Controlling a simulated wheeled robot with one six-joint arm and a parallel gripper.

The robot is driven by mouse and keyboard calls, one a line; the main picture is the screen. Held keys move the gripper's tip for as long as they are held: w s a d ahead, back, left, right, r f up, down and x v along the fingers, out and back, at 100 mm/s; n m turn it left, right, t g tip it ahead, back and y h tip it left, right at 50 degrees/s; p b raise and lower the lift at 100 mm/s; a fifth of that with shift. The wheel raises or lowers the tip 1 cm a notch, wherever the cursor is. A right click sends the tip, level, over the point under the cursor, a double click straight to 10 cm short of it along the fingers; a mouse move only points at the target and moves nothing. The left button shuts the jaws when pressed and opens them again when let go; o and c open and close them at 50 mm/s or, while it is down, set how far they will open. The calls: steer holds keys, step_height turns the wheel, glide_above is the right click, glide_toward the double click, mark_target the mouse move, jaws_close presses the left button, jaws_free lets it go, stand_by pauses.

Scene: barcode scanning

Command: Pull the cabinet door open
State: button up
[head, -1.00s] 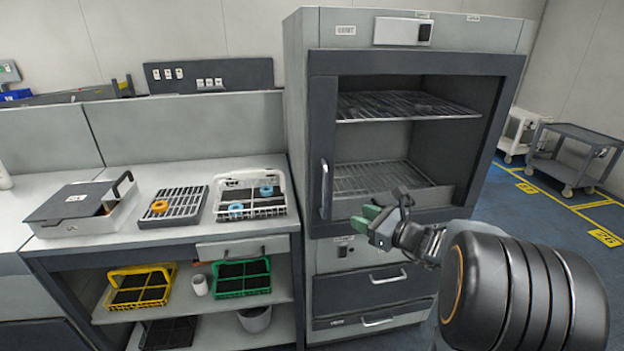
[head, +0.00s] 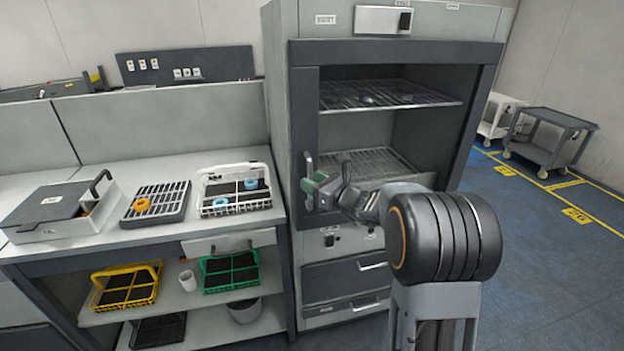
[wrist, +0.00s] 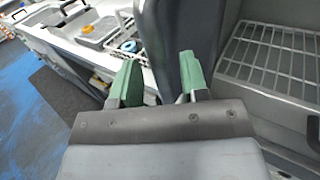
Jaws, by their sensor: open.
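The grey cabinet (head: 280,110) has a dark-framed front door (head: 400,50) with a see-through middle, and it looks shut. Its upright metal handle (head: 308,163) is on the left side of the frame. My gripper (head: 314,184) with green fingers is at the lower part of this handle and hides some of it. In the wrist view my gripper (wrist: 160,80) has its two green fingers apart. The dark door frame (wrist: 178,40) stands just beyond and between them. A small bright piece, perhaps the handle, shows near the right finger; I cannot tell whether it touches.
Wire shelves (head: 385,95) are inside the cabinet, with drawers (head: 345,278) below. At left a bench (head: 120,245) holds a dark rack (head: 155,203), a white basket (head: 235,190) and a grey box (head: 58,210). Carts (head: 550,140) stand at right; the floor there is clear.

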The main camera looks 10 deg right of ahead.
steer(key=shift+w+a, duration=0.35)
steer(key=shift+w, duration=0.25)
jaws_close()
